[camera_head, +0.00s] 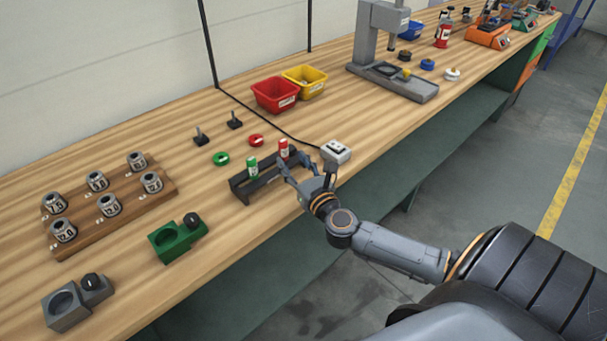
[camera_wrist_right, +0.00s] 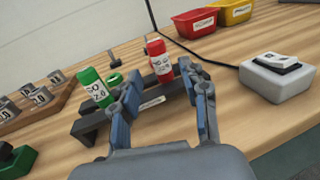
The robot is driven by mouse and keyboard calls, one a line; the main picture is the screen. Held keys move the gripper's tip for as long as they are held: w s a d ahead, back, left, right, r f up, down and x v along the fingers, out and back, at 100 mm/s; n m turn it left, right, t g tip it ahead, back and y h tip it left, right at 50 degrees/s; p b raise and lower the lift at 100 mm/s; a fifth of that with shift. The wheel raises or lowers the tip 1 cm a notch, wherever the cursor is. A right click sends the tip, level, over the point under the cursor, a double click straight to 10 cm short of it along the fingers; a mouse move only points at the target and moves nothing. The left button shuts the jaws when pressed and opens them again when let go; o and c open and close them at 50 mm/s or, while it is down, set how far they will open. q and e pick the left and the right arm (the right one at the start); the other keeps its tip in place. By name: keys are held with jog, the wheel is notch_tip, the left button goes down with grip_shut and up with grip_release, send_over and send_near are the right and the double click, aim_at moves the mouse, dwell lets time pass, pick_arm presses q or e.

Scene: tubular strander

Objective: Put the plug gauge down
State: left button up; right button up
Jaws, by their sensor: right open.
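A black rack (camera_head: 265,181) stands near the front edge of the bench. A green plug gauge (camera_head: 252,167) and a red plug gauge (camera_head: 284,148) stand upright in it; both have white labels. My right gripper (camera_head: 306,171) is at the rack's right end, with its fingers spread and nothing held. In the right wrist view, the red gauge (camera_wrist_right: 158,62) shows between and beyond the open fingers (camera_wrist_right: 160,84), and the green gauge (camera_wrist_right: 93,88) is left of them. I cannot tell whether a finger touches the rack. My left gripper is out of view.
A white switch box (camera_head: 336,151) sits close to the right of my gripper. Red (camera_head: 275,95) and yellow (camera_head: 306,82) bins stand behind. Green (camera_head: 221,158) and red (camera_head: 256,140) rings lie behind the rack. A wooden block with several steel cylinders (camera_head: 110,206) is at left.

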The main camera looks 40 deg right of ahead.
jog(key=s, duration=0.4)
jog(key=s+a, duration=0.1)
jog(key=s, duration=0.1)
jog(key=shift+b, duration=0.3)
jog(key=shift+w, duration=0.1)
